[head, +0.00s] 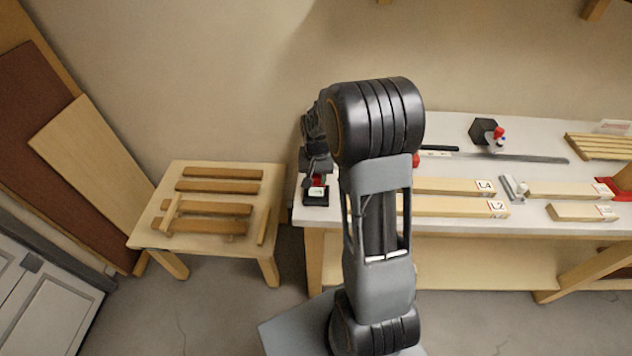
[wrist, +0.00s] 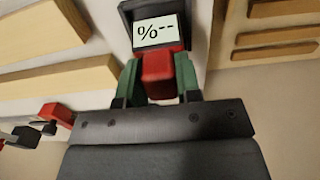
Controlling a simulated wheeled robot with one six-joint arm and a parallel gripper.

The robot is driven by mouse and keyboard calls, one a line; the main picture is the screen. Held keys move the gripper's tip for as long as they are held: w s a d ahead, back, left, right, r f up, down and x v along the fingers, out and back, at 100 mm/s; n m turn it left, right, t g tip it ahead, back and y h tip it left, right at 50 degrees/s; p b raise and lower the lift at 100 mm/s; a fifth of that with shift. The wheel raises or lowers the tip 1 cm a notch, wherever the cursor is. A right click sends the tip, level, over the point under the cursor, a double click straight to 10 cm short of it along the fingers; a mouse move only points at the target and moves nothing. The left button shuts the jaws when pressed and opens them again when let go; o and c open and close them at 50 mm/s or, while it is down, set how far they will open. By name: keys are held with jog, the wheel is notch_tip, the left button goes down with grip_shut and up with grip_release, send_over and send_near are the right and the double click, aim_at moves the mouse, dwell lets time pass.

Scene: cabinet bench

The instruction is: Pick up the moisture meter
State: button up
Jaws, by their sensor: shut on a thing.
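The moisture meter (wrist: 157,35) has a dark head with a pale screen reading "%--" and a red body. In the wrist view my gripper (wrist: 158,80) is shut on its red body, with a green finger on each side. I cannot tell whether the meter touches the bench top.
The white bench (head: 465,232) carries light wood pieces labelled L4 (head: 455,186) and L2 (head: 455,207), a long grey bar (head: 530,158) and a black block (head: 483,131). A low wooden table (head: 165,170) with several slats stands left, across a floor gap. Boards (head: 95,150) lean at far left.

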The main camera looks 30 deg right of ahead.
jog(key=s+r+b, duration=0.3)
jog(key=s+r, duration=0.8)
jog(key=s, duration=0.3)
jog(key=shift+d, duration=0.3)
jog(key=shift+r, duration=0.1)
